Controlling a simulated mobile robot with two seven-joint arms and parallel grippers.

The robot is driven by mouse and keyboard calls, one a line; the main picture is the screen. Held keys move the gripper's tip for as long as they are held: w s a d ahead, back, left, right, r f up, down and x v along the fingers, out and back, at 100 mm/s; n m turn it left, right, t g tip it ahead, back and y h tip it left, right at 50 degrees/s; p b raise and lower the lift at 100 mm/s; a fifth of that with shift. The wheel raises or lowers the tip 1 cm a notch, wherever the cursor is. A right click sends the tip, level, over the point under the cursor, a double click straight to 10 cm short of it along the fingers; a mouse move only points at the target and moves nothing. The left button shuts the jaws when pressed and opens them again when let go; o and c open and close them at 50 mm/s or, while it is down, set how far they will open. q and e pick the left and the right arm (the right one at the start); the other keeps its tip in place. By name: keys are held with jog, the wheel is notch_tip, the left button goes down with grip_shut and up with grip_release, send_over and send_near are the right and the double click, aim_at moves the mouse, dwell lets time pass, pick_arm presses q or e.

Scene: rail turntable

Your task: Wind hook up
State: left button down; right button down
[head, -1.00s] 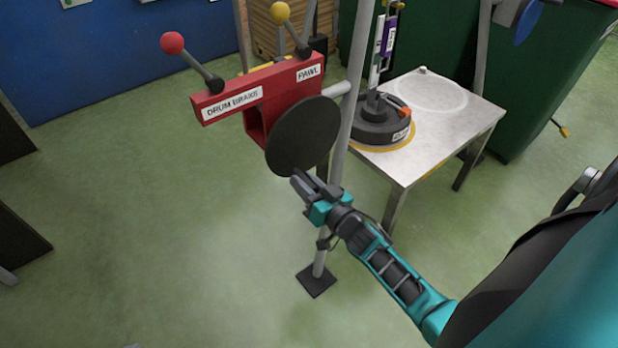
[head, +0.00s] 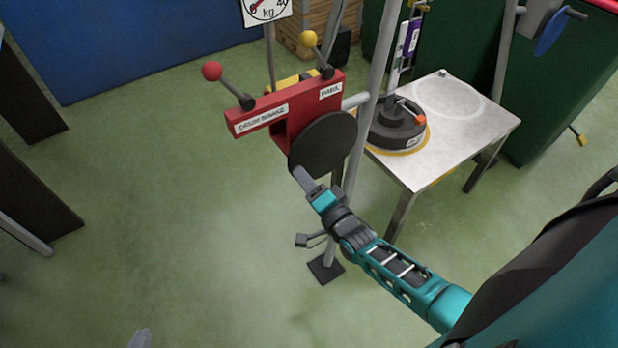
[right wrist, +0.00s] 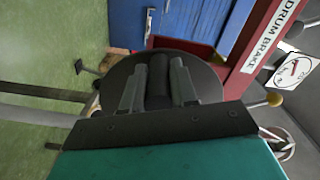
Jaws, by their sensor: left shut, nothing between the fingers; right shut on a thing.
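The red winch (head: 290,105) stands on a grey post, with labels DRUM BRAKE and PAWL. Its dark round disc (head: 325,143) faces me. My right gripper (head: 303,178) is at the disc's lower left edge. In the right wrist view its fingers (right wrist: 158,88) are shut on a black cylindrical handle (right wrist: 159,75) in front of the disc. How the handle joins the disc is hidden. The tip of my left gripper (head: 141,338) just shows at the bottom edge, shut and empty, far from the winch. I cannot make out the hook.
A red-knobbed lever (head: 212,72) and a yellow-knobbed lever (head: 310,39) rise from the winch. A metal table (head: 440,165) with a black round base (head: 396,128) stands at right. A dial scale (head: 266,8) hangs behind.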

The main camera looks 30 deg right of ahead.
aim_at(308, 135)
jog(key=r+m, duration=0.1)
jog(key=r+m+p, duration=0.1)
jog(key=r, duration=0.1)
jog(key=shift+a+m, duration=0.2)
jog(key=shift+m, duration=0.2)
jog(key=r+m, duration=0.1)
jog(key=r+m+p, duration=0.1)
jog(key=m, duration=0.1)
jog(key=shift+d+r+m, duration=0.3)
jog(key=shift+d, duration=0.1)
jog(key=r+m, duration=0.1)
jog(key=d+r+m, duration=0.1)
jog(key=m, duration=0.1)
jog(key=shift+w+d, duration=0.15)
jog(key=shift+d, duration=0.05)
jog(key=shift+d+r+m, duration=0.65)
jog(key=shift+d+m, duration=0.05)
jog(key=shift+m, duration=0.6)
jog(key=shift+w+d+r+m, duration=0.1)
jog(key=shift+d+r+m, duration=0.15)
jog(key=shift+m, duration=0.15)
jog(key=c, duration=1.1)
grip_release()
jog(key=shift+d, duration=0.1)
jog(key=shift+o, duration=1.1)
jog(key=shift+f, duration=0.15)
